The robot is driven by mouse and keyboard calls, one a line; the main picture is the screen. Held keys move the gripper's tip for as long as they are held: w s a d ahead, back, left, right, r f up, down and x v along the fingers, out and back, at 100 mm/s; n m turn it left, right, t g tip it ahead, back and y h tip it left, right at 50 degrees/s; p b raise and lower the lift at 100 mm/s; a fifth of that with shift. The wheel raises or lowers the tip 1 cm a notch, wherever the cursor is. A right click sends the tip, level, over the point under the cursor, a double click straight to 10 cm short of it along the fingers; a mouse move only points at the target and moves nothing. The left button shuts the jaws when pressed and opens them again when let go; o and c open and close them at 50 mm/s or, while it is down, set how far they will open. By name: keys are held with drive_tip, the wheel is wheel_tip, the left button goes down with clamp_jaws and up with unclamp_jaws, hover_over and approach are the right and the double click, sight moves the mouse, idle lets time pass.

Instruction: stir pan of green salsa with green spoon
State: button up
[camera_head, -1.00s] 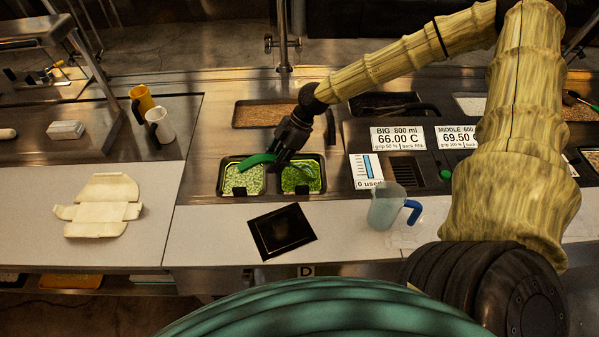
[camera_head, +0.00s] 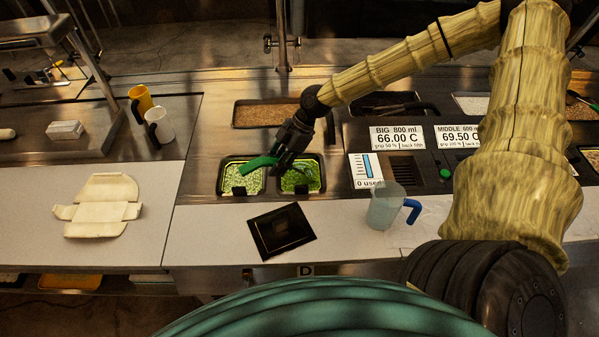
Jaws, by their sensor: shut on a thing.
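Two small black pans are set side by side in the steel counter. The right pan (camera_head: 318,187) holds bright green salsa (camera_head: 296,182). The left pan (camera_head: 226,186) holds a paler green, chunky filling (camera_head: 241,181). My gripper (camera_head: 286,160) is shut on the green spoon (camera_head: 259,163) above the right pan. The spoon's green handle sticks out to the left, over the left pan. The gripper hides part of the salsa, and the spoon's lower end cannot be made out clearly.
A black square plate (camera_head: 281,231) lies on the white counter in front of the pans. A clear jug with a blue handle (camera_head: 386,207) stands to the right. A brown-filled tray (camera_head: 265,115) is behind.

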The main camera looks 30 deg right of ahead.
drive_tip(key=shift+w+d+b, duration=0.15)
drive_tip(key=shift+w+b, duration=0.25)
drive_tip(key=shift+w, duration=0.9)
drive_tip(key=shift+w+d+b, duration=0.15)
drive_tip(key=shift+w+b, duration=0.2)
drive_tip(key=shift+w, duration=0.9)
drive_tip(key=shift+s, duration=0.15)
drive_tip(key=shift+s+a+p, duration=0.2)
drive_tip(key=shift+s+p, duration=0.75)
drive_tip(key=shift+s, duration=0.45)
drive_tip(key=shift+f+b, duration=0.1)
drive_tip(key=shift+b, duration=0.2)
drive_tip(key=shift+r+t+y+b, duration=0.15)
drive_tip(key=shift+r+y+b, duration=0.2)
drive_tip(key=shift+y+b, duration=1.1)
drive_tip(key=shift+r+t+y+b, duration=0.15)
drive_tip(key=shift+r+y+b, duration=0.25)
drive_tip(key=shift+b, duration=2.05)
drive_tip(key=shift+r+p, duration=1.8)
drive_tip(key=shift+r, duration=0.2)
drive_tip(key=shift+r+p, duration=0.2)
drive_tip(key=shift+p, duration=0.15)
